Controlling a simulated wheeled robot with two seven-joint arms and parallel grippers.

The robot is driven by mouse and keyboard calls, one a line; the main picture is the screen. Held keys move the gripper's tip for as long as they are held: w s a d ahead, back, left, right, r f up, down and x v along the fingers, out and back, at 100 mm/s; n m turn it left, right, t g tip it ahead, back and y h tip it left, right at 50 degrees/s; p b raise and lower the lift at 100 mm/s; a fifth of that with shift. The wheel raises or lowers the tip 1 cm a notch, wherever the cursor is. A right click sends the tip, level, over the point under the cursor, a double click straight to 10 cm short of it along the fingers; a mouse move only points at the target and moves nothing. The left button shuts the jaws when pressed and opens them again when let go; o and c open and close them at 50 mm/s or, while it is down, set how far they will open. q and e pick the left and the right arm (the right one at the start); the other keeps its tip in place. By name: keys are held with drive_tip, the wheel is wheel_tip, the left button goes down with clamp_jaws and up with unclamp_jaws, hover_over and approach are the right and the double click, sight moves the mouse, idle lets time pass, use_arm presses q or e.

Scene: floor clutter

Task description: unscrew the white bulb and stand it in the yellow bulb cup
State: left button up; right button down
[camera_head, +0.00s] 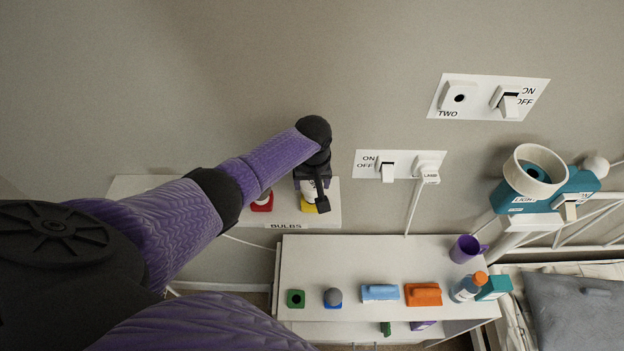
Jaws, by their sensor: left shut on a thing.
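My left gripper (314,196) points down over the shelf labelled BULBS and is shut on a white bulb (308,190), mostly hidden behind the dark fingers. The bulb is at the yellow bulb cup (309,208), which shows just below the fingers. I cannot tell whether the bulb rests on the cup's bottom. The teal lamp (535,203) with its round white shade (511,175) stands at the right; no bulb shows clearly inside the shade. My right gripper is not in view.
A red cup (262,207) stands left of the yellow one on the white shelf (334,215). Below, a white table (350,257) holds a green block, blue and orange items, a bottle and a purple mug (464,249). Wall plates with switches (387,172) are on the right.

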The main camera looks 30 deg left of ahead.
sight(312, 186)
use_arm(q)
drive_tip(key=shift+f+b, duration=0.45)
drive_tip(key=shift+f, duration=0.25)
drive_tip(key=o, duration=0.5)
drive_tip(key=r+p, duration=0.1)
drive_tip(key=r, duration=0.2)
drive_tip(key=r+p, duration=0.1)
drive_tip(key=r, duration=0.2)
drive_tip(key=r+p, duration=0.1)
drive_tip(key=r, duration=0.2)
drive_tip(key=shift+s+d+r, duration=0.1)
drive_tip(key=shift+s+d, duration=0.2)
drive_tip(key=shift+s, duration=0.1)
drive_tip(key=shift+r, duration=0.4)
drive_tip(key=shift+s+d, duration=0.1)
